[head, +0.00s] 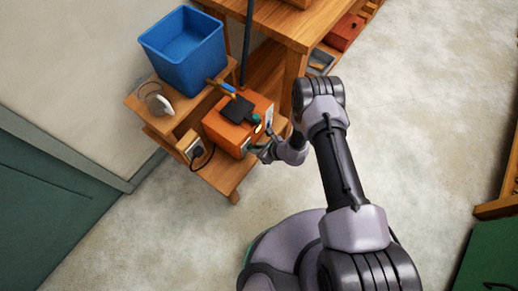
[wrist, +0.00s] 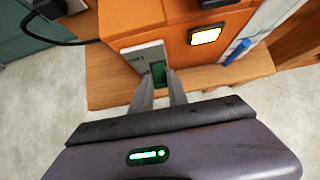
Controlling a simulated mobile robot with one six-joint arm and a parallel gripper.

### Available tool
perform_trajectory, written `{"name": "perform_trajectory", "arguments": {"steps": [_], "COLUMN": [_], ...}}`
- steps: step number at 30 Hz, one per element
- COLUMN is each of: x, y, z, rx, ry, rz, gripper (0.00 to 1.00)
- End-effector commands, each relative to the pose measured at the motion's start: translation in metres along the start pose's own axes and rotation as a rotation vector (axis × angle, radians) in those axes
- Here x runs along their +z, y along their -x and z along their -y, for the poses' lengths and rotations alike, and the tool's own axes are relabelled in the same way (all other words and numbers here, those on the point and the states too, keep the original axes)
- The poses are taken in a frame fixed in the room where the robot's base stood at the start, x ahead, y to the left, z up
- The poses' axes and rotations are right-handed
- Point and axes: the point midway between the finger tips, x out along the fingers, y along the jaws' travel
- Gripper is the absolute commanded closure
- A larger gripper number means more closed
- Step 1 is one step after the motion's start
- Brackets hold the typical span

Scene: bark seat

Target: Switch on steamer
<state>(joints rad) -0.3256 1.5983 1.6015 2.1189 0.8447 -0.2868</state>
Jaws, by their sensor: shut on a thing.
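The steamer looks to be the orange box (head: 226,134) with a dark top, on the low shelf of a wooden stand; its orange side (wrist: 130,16) fills the upper wrist view. A pale plate with small lettering (wrist: 135,57) is on its front, with a green switch (wrist: 158,74) at its right side. A square lamp (wrist: 206,36) on the front glows pale yellow. My gripper (wrist: 160,88) is at the plate, its fingers shut on the green switch. In the head view my gripper (head: 262,152) is at the box's lower front, and the switch is hard to make out.
A blue bin (head: 184,50) and a white round object (head: 158,103) are on the upper shelf (head: 150,106). A socket with a black cord (head: 192,150) is left of the box. A blue pen-like item (wrist: 238,50) is right of the lamp. The floor in front is clear.

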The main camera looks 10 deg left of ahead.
Motion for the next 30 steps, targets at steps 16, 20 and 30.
{"name": "perform_trajectory", "arguments": {"steps": [16, 20, 30], "x": [0.0063, 0.0063, 0.0064], "y": [0.0005, 0.0004, 0.0005], "z": [0.0000, 0.0000, 0.0000], "rx": [0.000, 0.000, 0.001], "ry": [0.001, 0.001, 0.001], "rz": [-0.109, -0.109, -0.108], "gripper": [1.00, 1.00, 0.58]}}
